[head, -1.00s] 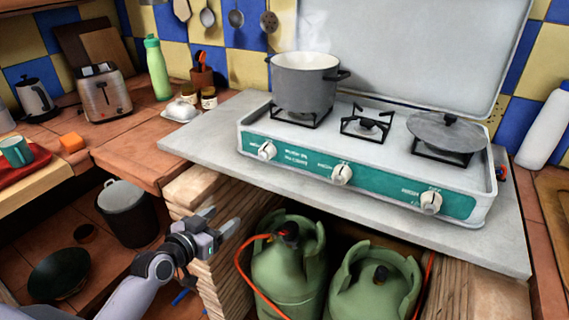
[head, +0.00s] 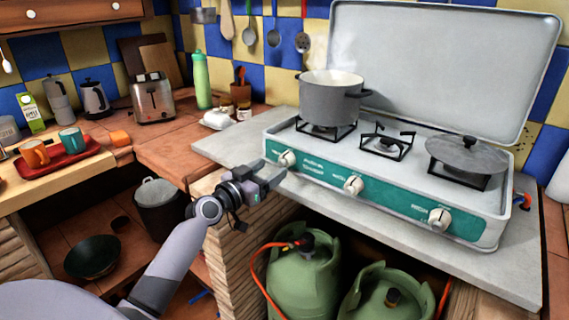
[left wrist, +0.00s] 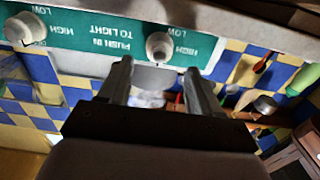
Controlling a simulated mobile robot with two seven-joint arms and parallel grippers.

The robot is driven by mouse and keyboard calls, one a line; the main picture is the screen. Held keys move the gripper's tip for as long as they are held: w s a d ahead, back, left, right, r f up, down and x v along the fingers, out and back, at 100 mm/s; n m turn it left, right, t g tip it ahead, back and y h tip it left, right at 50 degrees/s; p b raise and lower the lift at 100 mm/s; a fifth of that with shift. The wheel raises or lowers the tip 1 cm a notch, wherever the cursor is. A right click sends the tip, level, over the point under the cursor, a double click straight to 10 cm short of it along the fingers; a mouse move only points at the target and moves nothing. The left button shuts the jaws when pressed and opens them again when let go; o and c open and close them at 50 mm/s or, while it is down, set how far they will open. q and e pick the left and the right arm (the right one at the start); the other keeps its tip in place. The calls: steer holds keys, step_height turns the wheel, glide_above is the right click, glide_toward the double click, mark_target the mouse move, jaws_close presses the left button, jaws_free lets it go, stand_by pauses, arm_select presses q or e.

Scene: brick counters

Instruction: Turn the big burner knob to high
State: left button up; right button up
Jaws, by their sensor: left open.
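The teal-fronted stove (head: 320,172) has a row of white knobs. The left knob (head: 287,158) is below the burner that holds the grey pot (head: 331,98). The middle knob (head: 353,185) and right knob (head: 439,217) are farther right. My left gripper (head: 272,172) is open and empty, close in front of the left knob. In the left wrist view, upside down, a knob (left wrist: 159,46) shows just beyond and between the fingertips (left wrist: 158,69). Contact cannot be told. Another knob (left wrist: 25,28) is at the left, by HIGH and LOW labels. My right gripper is out of view.
A lidded pan (head: 467,155) sits on the right burner; the middle burner (head: 388,143) is bare. Green gas bottles (head: 303,280) with an orange hose stand below the counter slab (head: 222,147). The raised stove lid (head: 440,60) stands behind.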

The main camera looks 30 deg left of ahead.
mark_target(280, 163)
arm_select(q)
steer(key=shift+w+d, duration=0.15)
steer(key=shift+w, duration=1.3)
steer(key=shift+w+d, duration=0.1)
steer(key=shift+w, duration=1.3)
steer(key=c, duration=1)
